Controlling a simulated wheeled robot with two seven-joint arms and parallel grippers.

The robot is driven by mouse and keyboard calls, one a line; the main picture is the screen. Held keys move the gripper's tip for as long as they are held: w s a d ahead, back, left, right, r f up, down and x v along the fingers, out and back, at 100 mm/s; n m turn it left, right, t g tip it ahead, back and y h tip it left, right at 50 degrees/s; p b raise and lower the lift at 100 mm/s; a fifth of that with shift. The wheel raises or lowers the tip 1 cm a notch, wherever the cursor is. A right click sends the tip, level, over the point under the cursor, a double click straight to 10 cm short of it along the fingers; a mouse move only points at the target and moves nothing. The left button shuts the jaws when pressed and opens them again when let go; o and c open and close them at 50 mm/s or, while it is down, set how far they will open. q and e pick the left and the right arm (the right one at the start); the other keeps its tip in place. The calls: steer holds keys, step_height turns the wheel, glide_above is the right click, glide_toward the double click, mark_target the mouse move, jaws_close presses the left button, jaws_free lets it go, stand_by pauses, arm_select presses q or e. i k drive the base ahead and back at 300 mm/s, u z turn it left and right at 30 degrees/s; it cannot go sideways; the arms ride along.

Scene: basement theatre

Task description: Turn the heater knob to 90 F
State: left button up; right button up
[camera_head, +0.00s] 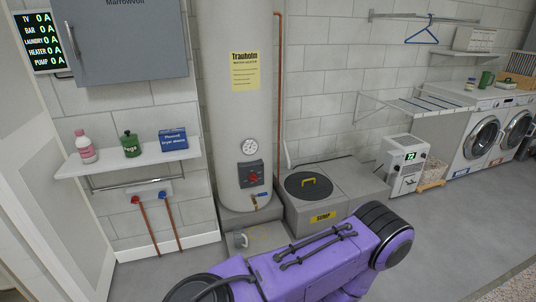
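The tall grey water heater (237,120) labelled "Trauholm" stands against the back wall, left of centre. Low on its front is a dark control box (251,172) with a small red part (254,179), which looks like the knob. Its markings and setting are too small to read. A round white gauge (249,146) sits just above the box. A purple arm of mine crosses the bottom of the view, in front of and below the heater. Neither gripper shows, so I cannot tell their state.
A grey sump box (325,195) with a black lid stands right of the heater. A white unit with a green display (404,165) is beyond it. A wall shelf (105,158) holds bottles and a box at left. Floor at right is clear.

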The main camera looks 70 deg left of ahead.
mark_target(252, 176)
steer(key=z, duration=0.05)
steer(key=i, duration=0.1)
steer(key=u, duration=2.5)
steer(key=i, duration=0.3)
steer(key=u, duration=0.35)
steer(key=i, duration=0.95)
steer(key=z, duration=0.85)
steer(key=i, duration=0.75)
steer(key=z, duration=0.75)
